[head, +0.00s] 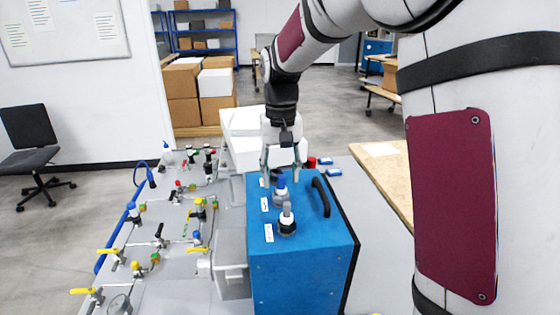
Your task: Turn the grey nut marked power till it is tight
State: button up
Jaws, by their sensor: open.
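The blue analyser box (300,262) stands on the bench with fittings in a row on its top. The nearest fitting (287,219) has a grey upright stem on a dark and pale base. Behind it is a fitting with a blue part (281,188) and a grey base. White labels lie beside them, the nearest one here (269,232); their print is too small to read, so I cannot tell which nut is marked power. My gripper (280,180) points down, open, its fingers on either side of the rear fittings. Whether it touches anything there is unclear.
A black handle (321,197) rises from the box's right side. A grey panel with several valves and yellow levers (110,255) lies to the left. White boxes (248,137) stand behind my gripper. Small blue and red items (326,161) lie at the back right.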

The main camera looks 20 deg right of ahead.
aim_at(281, 187)
jog(key=shift+f, duration=2.6)
grip_shut()
jog(key=m, duration=0.5)
jog(key=shift+s+m, duration=0.1)
jog(key=shift+m, duration=0.3)
jog(key=m+p, duration=0.2)
jog(key=m, duration=0.4)
jog(key=shift+m, duration=0.3)
jog(key=m+p, duration=0.1)
jog(key=m, duration=0.4)
jog(key=shift+m, duration=0.3)
jog(key=m+p, duration=0.1)
jog(key=m, duration=0.5)
